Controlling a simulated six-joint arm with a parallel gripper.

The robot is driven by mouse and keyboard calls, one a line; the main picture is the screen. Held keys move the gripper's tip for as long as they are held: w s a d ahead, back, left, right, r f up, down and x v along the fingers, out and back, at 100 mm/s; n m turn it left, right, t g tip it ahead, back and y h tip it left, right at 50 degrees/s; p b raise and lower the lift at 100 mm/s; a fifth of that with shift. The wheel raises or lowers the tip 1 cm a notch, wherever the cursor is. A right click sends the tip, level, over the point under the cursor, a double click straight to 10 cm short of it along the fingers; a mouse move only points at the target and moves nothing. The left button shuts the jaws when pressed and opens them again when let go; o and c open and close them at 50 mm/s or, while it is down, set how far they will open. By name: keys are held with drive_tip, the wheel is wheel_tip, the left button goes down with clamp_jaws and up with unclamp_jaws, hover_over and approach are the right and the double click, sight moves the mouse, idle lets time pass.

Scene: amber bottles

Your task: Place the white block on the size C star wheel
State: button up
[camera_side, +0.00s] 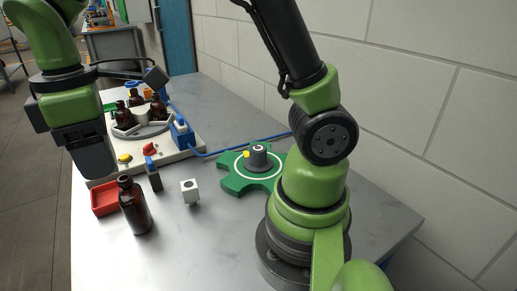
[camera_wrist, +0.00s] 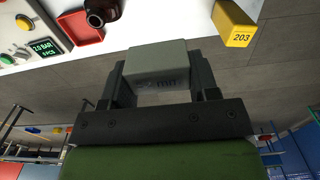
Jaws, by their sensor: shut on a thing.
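My gripper (camera_side: 97,160) is at the left in the side view, high beside the white machine base. In the wrist view its dark fingers (camera_wrist: 158,82) are shut on a pale grey block (camera_wrist: 157,62) with dark lettering ending in "mm". The side view does not clearly show this held block. A white cube with a dark round hole (camera_side: 190,192) stands on the table, apart from my gripper. A green star wheel (camera_side: 235,183) lies flat at the middle of the table, with a grey knob (camera_side: 259,156) at its centre. I can read no size letter on it.
An amber bottle (camera_side: 135,207) stands upright by a red tray (camera_side: 104,199). The white machine base (camera_side: 184,150) carries amber bottles (camera_side: 136,98) around a grey wheel, and buttons. A blue hose (camera_side: 230,148) runs behind the green wheel. A yellow block marked 203 (camera_wrist: 235,25) shows in the wrist view.

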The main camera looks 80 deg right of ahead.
drive_tip(key=d+m, duration=0.5)
drive_tip(key=d, duration=0.5)
drive_tip(key=m, duration=1.3)
hover_over(257, 147)
wheel_tip(257, 147, down, 10)
drive_tip(key=shift+a+r, duration=0.1)
drive_tip(key=shift+f, duration=2.65)
drive_tip(key=o, duration=0.5)
drive_tip(key=shift+f, duration=0.1)
drive_tip(key=o, duration=0.4)
